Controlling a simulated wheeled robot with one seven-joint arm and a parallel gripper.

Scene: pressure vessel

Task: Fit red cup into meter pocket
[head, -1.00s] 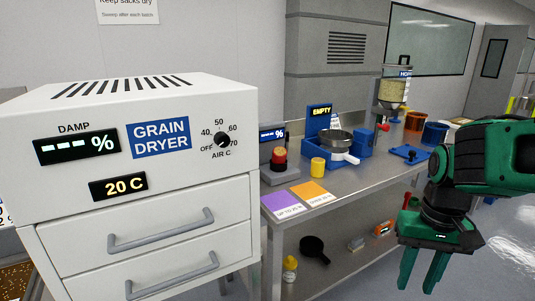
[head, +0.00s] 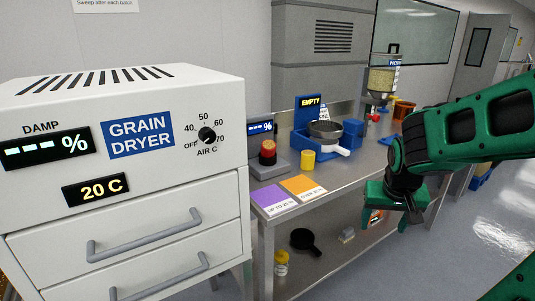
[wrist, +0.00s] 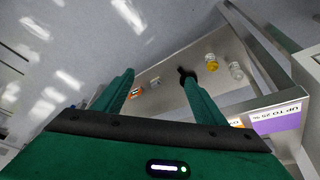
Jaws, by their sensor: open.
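A small red cup-like piece (head: 268,147) stands upright at the grey meter (head: 262,168), which has a small "%" display on a dark panel. Its lower part meets a dark base. I cannot tell whether it sits fully in a pocket. A yellow cup (head: 308,160) stands to the right of the meter. My gripper (head: 393,215) is out over the bench's front side, right of and well apart from the red piece. In the wrist view my gripper (wrist: 157,75) has its fingers apart with nothing between them.
The grain dryer (head: 120,180) stands close on the left. Purple (head: 271,200) and orange (head: 304,187) cards lie at the bench's front edge. A blue scale with a pan (head: 326,129) and a hopper (head: 384,78) stand farther back. A black pan (head: 303,239) lies on the lower shelf.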

